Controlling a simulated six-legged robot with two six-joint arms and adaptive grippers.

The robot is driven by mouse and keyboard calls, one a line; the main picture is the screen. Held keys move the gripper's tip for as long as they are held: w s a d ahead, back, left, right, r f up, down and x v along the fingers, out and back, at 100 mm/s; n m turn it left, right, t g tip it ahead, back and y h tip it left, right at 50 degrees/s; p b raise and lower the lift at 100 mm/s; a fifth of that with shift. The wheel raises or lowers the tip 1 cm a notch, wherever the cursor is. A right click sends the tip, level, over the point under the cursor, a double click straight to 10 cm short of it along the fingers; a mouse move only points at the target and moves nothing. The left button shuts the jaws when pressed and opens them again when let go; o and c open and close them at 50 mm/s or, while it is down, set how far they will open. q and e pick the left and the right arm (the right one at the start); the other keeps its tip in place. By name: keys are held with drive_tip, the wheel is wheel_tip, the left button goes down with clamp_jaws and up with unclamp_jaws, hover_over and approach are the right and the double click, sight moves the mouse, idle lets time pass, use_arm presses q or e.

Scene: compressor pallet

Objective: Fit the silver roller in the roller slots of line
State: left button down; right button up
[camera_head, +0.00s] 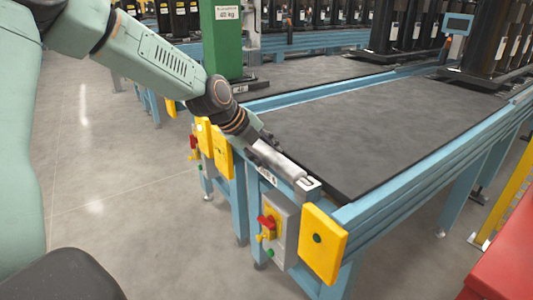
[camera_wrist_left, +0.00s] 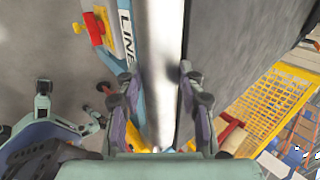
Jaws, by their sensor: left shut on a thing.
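The silver roller (camera_head: 279,163) lies along the end of the line's blue frame, beside the edge of the dark belt. My left gripper (camera_head: 256,146) is shut on the roller toward its far end. In the left wrist view the roller (camera_wrist_left: 161,60) runs lengthwise between the two fingers of my left gripper (camera_wrist_left: 160,98). A pale slot bracket (camera_head: 309,184) sits at the roller's near end. I cannot tell whether that end is seated in it. The far end and its slot are hidden by the gripper. My right gripper is not in view.
Yellow plates (camera_head: 323,243) and a red-and-yellow switch box (camera_head: 270,226) hang on the line's end. A green 40 kg column (camera_head: 222,40) stands behind my arm. Something red (camera_head: 505,255) is at the lower right. Floor at left is clear.

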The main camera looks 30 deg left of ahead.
use_arm(q)
drive_tip(key=shift+f+b, duration=0.3)
drive_tip(key=shift+f, duration=0.05)
drive_tip(key=c, duration=0.8)
unclamp_jaws()
drive_tip(key=shift+c, duration=0.2)
drive_tip(key=shift+o, duration=0.5)
drive_tip(key=shift+f, duration=0.1)
drive_tip(key=shift+s, duration=0.1)
drive_tip(key=v, duration=0.7)
drive_tip(key=shift+r, duration=0.3)
drive_tip(key=shift+s, duration=0.1)
